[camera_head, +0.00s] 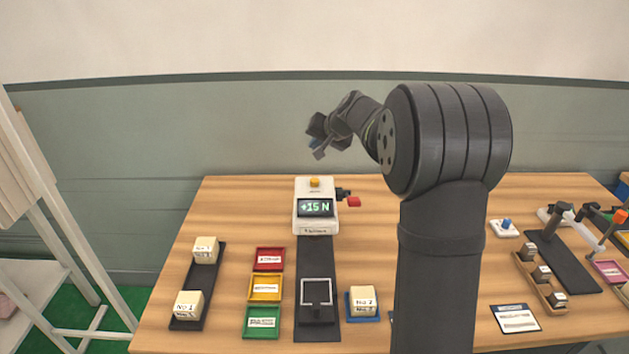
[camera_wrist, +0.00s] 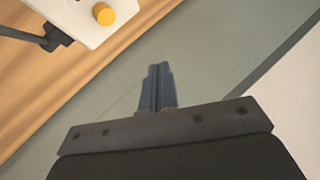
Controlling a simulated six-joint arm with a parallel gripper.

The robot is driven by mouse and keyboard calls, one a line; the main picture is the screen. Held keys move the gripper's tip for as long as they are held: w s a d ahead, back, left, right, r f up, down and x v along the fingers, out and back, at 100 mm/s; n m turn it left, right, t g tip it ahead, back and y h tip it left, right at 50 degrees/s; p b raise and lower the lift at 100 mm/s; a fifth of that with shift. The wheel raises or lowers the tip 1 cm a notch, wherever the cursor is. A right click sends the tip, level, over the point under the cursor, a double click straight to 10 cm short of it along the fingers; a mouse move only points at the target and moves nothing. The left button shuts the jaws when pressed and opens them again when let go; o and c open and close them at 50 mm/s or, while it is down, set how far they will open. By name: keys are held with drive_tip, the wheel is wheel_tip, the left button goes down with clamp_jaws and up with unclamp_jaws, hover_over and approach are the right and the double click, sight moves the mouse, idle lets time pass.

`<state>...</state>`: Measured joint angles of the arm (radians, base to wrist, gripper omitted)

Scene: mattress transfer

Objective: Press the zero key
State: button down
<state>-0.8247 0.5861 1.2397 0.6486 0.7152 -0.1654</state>
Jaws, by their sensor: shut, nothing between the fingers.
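A white instrument box (camera_head: 316,222) stands on the wooden table, with a lit green display (camera_head: 316,208) reading "+15 N". A round yellow key (camera_head: 315,182) sits on its top; any label there is too small to read. In the wrist view the yellow key (camera_wrist: 103,14) is at the upper left on the white box (camera_wrist: 78,18). My gripper (camera_head: 318,147) is in the air above and behind the box, and in the wrist view its shut fingers (camera_wrist: 157,80) hold nothing. The fingertips are apart from the key.
A red-tipped lever (camera_head: 353,201) sticks out at the box's right side. In front are a black strip with a metal frame (camera_head: 317,292), red (camera_head: 269,259), yellow (camera_head: 265,288) and green (camera_head: 262,322) trays, and pale blocks (camera_head: 187,304). More fixtures (camera_head: 567,260) stand at the right.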

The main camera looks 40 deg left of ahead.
sight(313, 179)
drive_tip(key=shift+f, duration=4.4)
drive_tip(key=shift+f, duration=0.15)
drive_tip(key=shift+f, duration=0.3)
drive_tip(key=shift+f, duration=0.85)
drive_tip(key=shift+r, duration=1.3)
drive_tip(key=shift+r, duration=2.5)
